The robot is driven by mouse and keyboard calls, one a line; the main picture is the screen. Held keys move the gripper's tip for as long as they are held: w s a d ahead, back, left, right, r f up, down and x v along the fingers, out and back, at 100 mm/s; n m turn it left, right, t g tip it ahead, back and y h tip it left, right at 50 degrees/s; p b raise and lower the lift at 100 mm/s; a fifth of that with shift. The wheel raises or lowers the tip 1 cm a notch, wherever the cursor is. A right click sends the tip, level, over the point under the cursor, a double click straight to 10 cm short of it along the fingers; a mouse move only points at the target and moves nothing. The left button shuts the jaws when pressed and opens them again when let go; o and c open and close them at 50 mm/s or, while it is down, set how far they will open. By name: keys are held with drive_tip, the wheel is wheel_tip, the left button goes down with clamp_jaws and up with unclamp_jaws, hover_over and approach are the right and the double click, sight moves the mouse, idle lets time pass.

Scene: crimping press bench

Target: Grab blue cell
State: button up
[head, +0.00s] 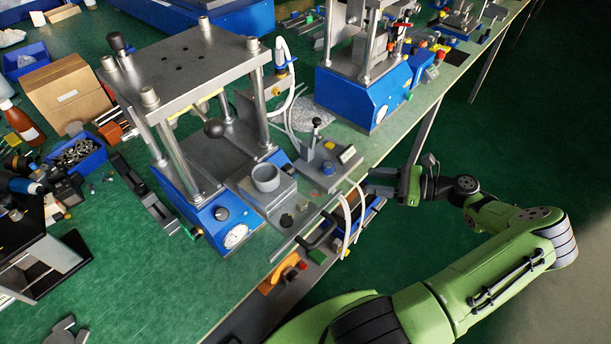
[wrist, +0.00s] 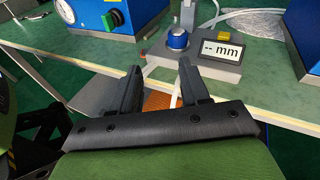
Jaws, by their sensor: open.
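A small blue round piece with a silvery top, which looks like the blue cell (head: 327,168), sits on the grey gauge stand (head: 315,180) near the bench's front edge. In the wrist view the blue cell (wrist: 177,41) stands beside a display reading "-- mm" (wrist: 222,49), beyond my fingertips. My gripper (head: 375,185) is at the right of the gauge stand, just off the bench edge. In the wrist view my gripper (wrist: 160,72) has its two dark fingers apart with nothing between them. The cell is clear of the fingers.
A blue-based press (head: 215,222) with a pressure dial stands left of the gauge stand. Another blue press (head: 350,98) stands behind it. White hoses (head: 348,215) hang at the bench edge. Open floor (head: 500,140) lies to the right of the green bench.

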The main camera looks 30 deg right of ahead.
drive_tip(key=w+a+m+t+b, duration=0.1)
drive_tip(key=w+a, duration=0.1)
drive_tip(key=w, duration=0.1)
drive_tip(key=w+a+f+m+t+b, duration=0.1)
drive_tip(key=w+a, duration=0.1)
drive_tip(key=w, duration=0.2)
drive_tip(key=w+a+f+m+t+h+b, duration=0.1)
drive_tip(key=w+a, duration=0.1)
drive_tip(key=w, duration=0.2)
drive_tip(key=shift+a, duration=0.35)
drive_tip(key=shift+r, duration=0.15)
drive_tip(key=c, duration=0.7)
